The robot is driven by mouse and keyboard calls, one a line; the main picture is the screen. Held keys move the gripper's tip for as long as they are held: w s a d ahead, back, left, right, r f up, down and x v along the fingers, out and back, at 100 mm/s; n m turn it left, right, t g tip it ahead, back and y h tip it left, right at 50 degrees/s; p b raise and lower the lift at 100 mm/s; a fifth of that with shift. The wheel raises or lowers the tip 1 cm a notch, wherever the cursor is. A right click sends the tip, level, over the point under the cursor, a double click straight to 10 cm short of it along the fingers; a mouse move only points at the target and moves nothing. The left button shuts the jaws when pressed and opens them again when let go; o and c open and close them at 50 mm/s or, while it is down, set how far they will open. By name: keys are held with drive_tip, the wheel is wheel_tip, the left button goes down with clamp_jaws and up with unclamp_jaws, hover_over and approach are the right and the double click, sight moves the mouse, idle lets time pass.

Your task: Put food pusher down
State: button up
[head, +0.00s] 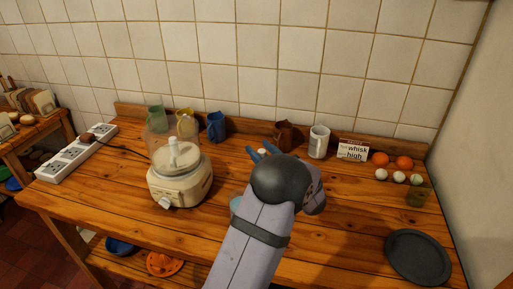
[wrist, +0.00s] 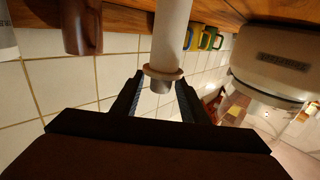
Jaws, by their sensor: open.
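The food pusher (wrist: 170,35) is a pale cylinder with a round flange. In the wrist view, which looks upside down, it stands upright on the wooden table. My gripper (wrist: 160,82) is open, with its two dark fingers on either side of the flanged end and gaps showing between. In the head view, my gripper (head: 263,150) has its blue fingertips over the middle of the table, and only a small pale bit of the pusher shows between them; my arm hides the rest. The cream food processor (head: 180,183) stands to the left, also in the wrist view (wrist: 275,65).
Green, yellow and blue mugs stand behind the processor. A brown mug (head: 283,135) and a white mug (head: 319,142) stand behind my gripper. A whisk sign (head: 352,149), eggs and oranges are at right, with a dark plate (head: 418,257) in front. A power strip (head: 76,154) lies left.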

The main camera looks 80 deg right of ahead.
drive_tip(key=v, duration=0.4)
drive_tip(key=shift+s+a+b, duration=0.2)
drive_tip(key=shift+b, duration=0.2)
